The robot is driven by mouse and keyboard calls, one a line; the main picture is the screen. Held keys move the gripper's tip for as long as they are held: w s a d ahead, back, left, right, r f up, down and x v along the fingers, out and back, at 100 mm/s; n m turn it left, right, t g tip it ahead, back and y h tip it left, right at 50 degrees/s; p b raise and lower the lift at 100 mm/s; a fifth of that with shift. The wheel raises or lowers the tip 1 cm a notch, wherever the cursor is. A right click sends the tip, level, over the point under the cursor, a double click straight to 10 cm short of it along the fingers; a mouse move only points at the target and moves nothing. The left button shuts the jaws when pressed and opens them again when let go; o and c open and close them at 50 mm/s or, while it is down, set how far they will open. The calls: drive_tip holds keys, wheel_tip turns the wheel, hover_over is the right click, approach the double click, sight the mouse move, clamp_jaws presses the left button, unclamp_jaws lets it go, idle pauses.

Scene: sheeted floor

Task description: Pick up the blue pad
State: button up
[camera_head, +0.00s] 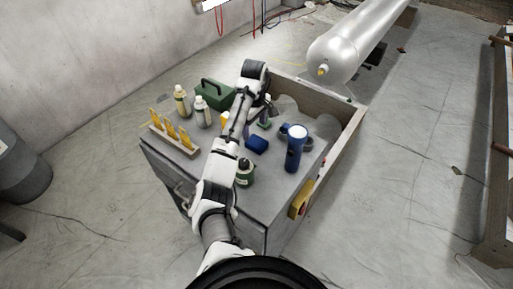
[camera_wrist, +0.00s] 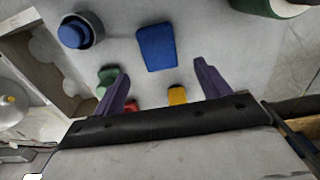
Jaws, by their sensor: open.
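The blue pad (camera_head: 256,144) lies flat on the grey top of the workbench, just right of my arm in the head view. In the wrist view the blue pad (camera_wrist: 156,47) shows whole, beyond the fingertips and roughly centred between them. My gripper (camera_wrist: 161,72) is open and empty, with its two purple fingers spread. It is above the bench and apart from the pad. In the head view my arm hides part of the bench, and the fingers are hard to make out.
A blue cylinder (camera_head: 295,148) stands right of the pad. A dark green jar (camera_head: 244,173) stands nearer. A green toolbox (camera_head: 213,94), white bottles (camera_head: 182,100) and a rack of yellow-handled tools (camera_head: 172,138) are left. Small red (camera_wrist: 104,103) and yellow (camera_wrist: 177,95) things lie near the fingers.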

sight(256, 141)
drive_tip(key=shift+s+d+f, duration=0.15)
drive_tip(key=shift+d+f, duration=0.05)
drive_tip(key=shift+f, duration=1.4)
drive_tip(key=shift+s+d+f, duration=0.1)
drive_tip(key=shift+d+f, duration=0.05)
drive_tip(key=shift+f, duration=1.45)
drive_tip(key=c, duration=1)
drive_tip(key=shift+c, duration=0.2)
drive_tip(key=shift+r, duration=0.15)
drive_tip(key=shift+r+b, duration=0.35)
drive_tip(key=shift+r, duration=0.25)
wheel_tip(256, 141, up, 19)
drive_tip(key=p, duration=0.6)
drive_tip(key=shift+f, duration=0.2)
drive_tip(key=o, duration=0.4)
drive_tip(key=c, duration=0.3)
